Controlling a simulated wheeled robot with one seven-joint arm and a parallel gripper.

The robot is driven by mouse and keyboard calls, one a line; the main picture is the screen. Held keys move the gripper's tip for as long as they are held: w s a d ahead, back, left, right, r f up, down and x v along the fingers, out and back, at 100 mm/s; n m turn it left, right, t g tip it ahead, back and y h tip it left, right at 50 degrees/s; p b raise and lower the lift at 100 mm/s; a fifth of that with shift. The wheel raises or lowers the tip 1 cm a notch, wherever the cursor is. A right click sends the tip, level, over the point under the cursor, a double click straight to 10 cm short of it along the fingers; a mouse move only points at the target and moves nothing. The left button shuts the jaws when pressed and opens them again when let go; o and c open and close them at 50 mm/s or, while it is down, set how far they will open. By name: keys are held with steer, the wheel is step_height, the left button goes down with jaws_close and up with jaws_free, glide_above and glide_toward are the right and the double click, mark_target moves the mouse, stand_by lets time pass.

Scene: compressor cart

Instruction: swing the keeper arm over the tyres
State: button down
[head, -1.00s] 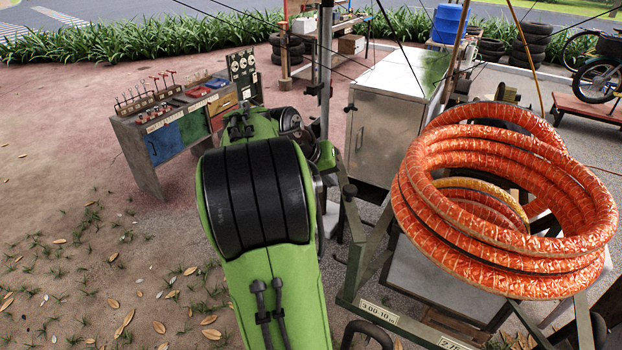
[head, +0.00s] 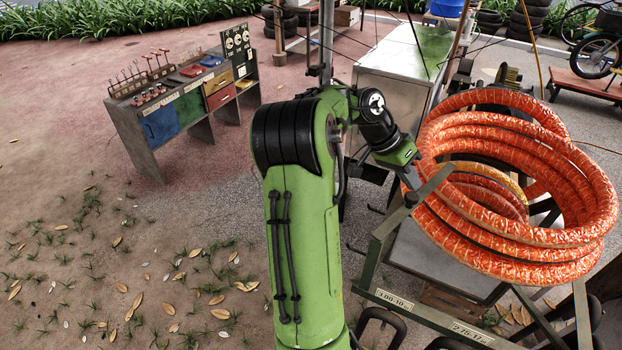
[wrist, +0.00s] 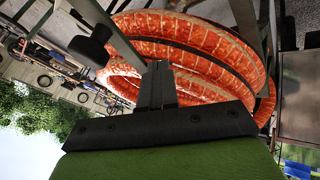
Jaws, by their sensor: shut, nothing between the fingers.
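Large orange wrapped rings (head: 500,185), which look like the wrapped tyres, lie stacked on a green cart rack (head: 372,265). A grey-green flat bar (head: 436,180) with a dark knob (head: 411,199) at its near end, apparently the keeper arm, stands at the rack's left corner, its far end by the rings. My gripper (head: 411,180) is shut and empty, pointing down close to the bar; contact cannot be told. In the wrist view my shut fingers (wrist: 158,85) are in front of the orange rings (wrist: 200,50); a black knob (wrist: 93,46) and a bar are at upper left.
A grey metal cabinet (head: 395,80) stands behind my arm. A tool bench (head: 185,100) with coloured drawers is at left. Dark tyres (head: 380,325) show under the rack at the bottom. A bicycle (head: 595,50) is at far right. The ground at lower left is open.

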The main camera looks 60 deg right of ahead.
mark_target(424, 192)
steer(key=s, duration=0.1)
steer(key=s+m+y, duration=0.1)
steer(key=s+m, duration=0.1)
steer(key=shift+s+a+p, duration=0.25)
steer(key=shift+s+p, duration=0.05)
steer(key=shift+s+a+m+y, duration=0.2)
steer(key=shift+s+m+y, duration=0.2)
steer(key=shift+s+m, duration=0.15)
steer(key=shift+s+a+m+y, duration=0.2)
steer(key=shift+s+m+y, duration=0.25)
steer(key=shift+s, duration=0.1)
